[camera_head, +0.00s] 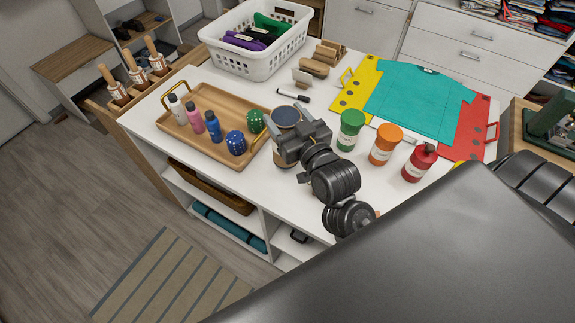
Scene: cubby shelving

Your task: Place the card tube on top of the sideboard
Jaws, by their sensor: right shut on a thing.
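The card tube (286,115) looks like an upright tan cylinder with a dark blue-grey top. My right gripper (293,142) is shut on it and hides part of its side. The tube is over the white top of the sideboard (325,108), just right of the wooden tray; I cannot tell whether its base touches the surface. My left gripper is not in view.
Green (350,130), orange (385,145) and red (419,162) canisters stand right of the tube. A white basket (258,62), a marker (293,95) and a colourful folding board (420,98) lie behind.

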